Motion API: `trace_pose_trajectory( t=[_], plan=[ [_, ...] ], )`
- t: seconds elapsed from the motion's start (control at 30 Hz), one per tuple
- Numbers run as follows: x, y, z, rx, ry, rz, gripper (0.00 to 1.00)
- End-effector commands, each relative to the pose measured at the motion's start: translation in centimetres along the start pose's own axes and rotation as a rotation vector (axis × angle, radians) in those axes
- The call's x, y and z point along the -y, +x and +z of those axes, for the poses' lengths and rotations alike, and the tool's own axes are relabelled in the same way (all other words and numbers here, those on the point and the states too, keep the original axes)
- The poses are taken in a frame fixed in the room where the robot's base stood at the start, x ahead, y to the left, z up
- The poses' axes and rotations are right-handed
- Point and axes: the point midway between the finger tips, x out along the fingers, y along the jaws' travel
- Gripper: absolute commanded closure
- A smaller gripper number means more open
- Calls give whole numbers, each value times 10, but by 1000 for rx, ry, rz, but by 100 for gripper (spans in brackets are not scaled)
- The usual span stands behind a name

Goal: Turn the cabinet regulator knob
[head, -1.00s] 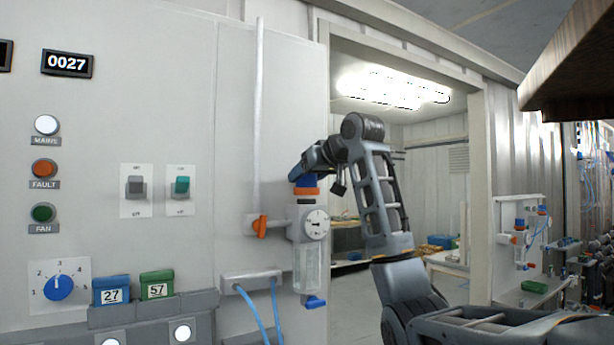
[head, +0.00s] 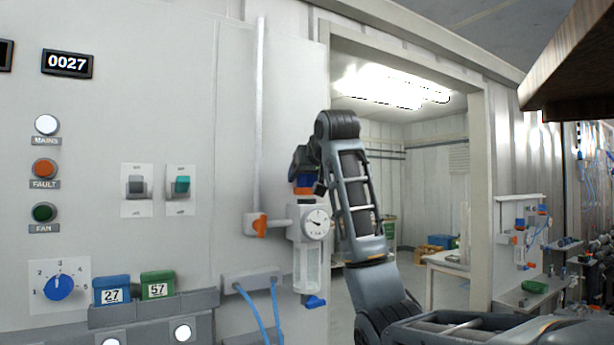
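The cabinet regulator (head: 308,265) hangs on the right side of the grey cabinet, with a clear bowl and a round white gauge (head: 317,223). Its blue knob (head: 305,181) sits on top, above an orange ring. My gripper (head: 302,170) is at the knob from above, at the end of my arm coming from the right. The dark wrist covers the knob's upper part. The fingers are small and dark, so I cannot tell whether they close on the knob or only stand around it.
An orange valve handle (head: 260,225) sits just left of the regulator. A grey bracket (head: 251,280) with blue hoses is below. Switches (head: 137,188) and a blue dial (head: 59,287) are further left. An open doorway lies behind my arm.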

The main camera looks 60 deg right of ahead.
Motion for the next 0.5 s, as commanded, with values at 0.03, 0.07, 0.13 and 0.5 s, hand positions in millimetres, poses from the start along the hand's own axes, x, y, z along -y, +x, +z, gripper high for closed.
trace_pose_trajectory(
  t=[0.03, 0.07, 0.13, 0.5],
  plan=[
    [0, 0, 0, 0, 0, 0, 28],
    [0, 0, 0, 0, 0, 0, 25],
    [0, 0, 0, 0, 0, 0, 20],
    [0, -12, 0, -4, 0, -1, 20]
  ],
)
